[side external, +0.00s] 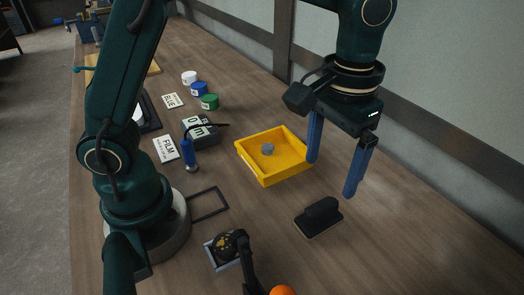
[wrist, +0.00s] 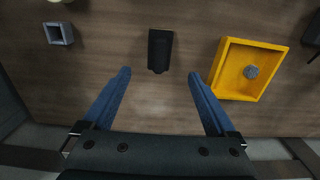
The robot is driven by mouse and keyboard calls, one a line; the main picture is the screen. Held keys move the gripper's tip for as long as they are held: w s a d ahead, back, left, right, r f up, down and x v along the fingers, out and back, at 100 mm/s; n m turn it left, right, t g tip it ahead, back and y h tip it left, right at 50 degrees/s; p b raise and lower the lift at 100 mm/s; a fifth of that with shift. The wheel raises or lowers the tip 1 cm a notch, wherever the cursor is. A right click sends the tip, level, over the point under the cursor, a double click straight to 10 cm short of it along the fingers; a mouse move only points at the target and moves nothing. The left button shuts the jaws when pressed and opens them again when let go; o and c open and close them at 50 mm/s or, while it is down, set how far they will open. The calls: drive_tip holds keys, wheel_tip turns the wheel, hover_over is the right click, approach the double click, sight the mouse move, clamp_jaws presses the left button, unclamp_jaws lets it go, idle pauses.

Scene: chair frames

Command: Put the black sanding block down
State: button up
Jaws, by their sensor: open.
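The black sanding block (side external: 319,217) lies flat on the wooden table, in front of the yellow tray in the side external view. It also shows in the wrist view (wrist: 160,50), beyond and between my fingertips. My gripper (side external: 331,178) is open, with its two blue fingers pointing down above the table. In the wrist view my gripper (wrist: 159,73) has nothing between its fingers, and the block is apart from them.
A yellow tray (side external: 269,179) with a grey lump (side external: 267,150) inside stands near the block. A small grey box (side external: 222,263) with a dark round object is at the front. Table around the block is clear.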

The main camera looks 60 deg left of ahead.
drive_tip(key=s+a+r+t, duration=0.3)
drive_tip(key=s+a+t, duration=0.2)
drive_tip(key=s+a, duration=0.5)
drive_tip(key=shift+s+a+t, duration=0.2)
drive_tip(key=shift+s+t, duration=0.1)
drive_tip(key=shift+s, duration=0.3)
idle(0.8)
drive_tip(key=c, duration=0.3)
